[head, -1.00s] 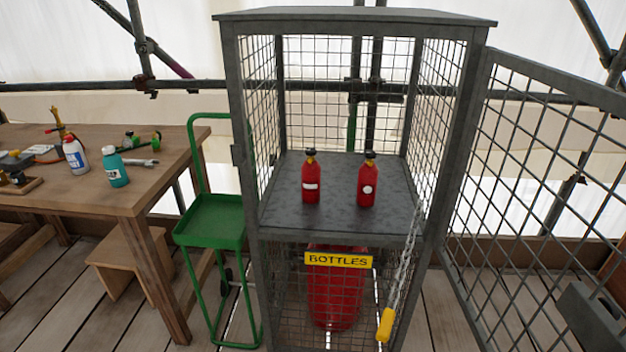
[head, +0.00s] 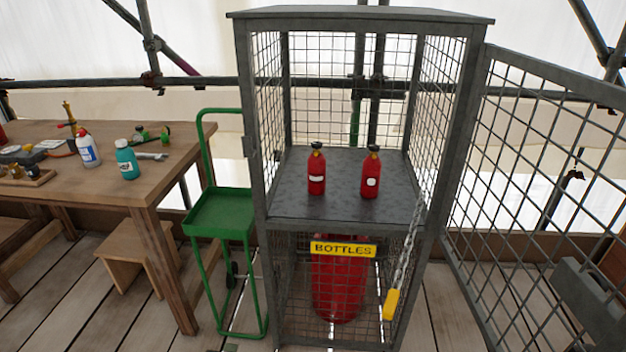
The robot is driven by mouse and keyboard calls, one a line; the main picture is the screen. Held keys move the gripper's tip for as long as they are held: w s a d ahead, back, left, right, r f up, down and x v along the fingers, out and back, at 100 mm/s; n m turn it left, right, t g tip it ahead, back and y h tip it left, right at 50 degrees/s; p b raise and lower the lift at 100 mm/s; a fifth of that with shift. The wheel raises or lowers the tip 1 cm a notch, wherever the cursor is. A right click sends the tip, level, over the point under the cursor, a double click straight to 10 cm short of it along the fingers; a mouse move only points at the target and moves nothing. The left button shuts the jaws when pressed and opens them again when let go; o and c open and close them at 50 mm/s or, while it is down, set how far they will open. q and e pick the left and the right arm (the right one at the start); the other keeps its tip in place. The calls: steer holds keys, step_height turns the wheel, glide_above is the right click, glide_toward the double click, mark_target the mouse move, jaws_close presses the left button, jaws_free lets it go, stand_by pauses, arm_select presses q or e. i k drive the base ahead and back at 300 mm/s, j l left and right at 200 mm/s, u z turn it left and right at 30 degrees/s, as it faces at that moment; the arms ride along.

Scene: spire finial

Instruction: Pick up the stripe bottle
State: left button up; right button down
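Two small red bottles with dark tops stand upright on the shelf (head: 300,207) inside the wire cage. The left one, with a white stripe-like band, is the stripe bottle (head: 316,174). The right one is a red bottle with a round white mark (head: 371,175). They stand apart from each other. Neither of my grippers shows in the head view.
The cage door (head: 540,180) is swung open to the right. A chain with a yellow handle (head: 391,304) hangs at the cage's front right. A large red cylinder (head: 338,285) stands below the shelf. A green trolley (head: 221,212) and wooden table (head: 150,185) are at left.

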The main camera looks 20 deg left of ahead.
mark_target(316, 160)
steer(key=k+j+u, duration=0.1)
steer(key=j, duration=0.25)
steer(key=i+j+u, duration=0.35)
steer(key=i+j, duration=0.4)
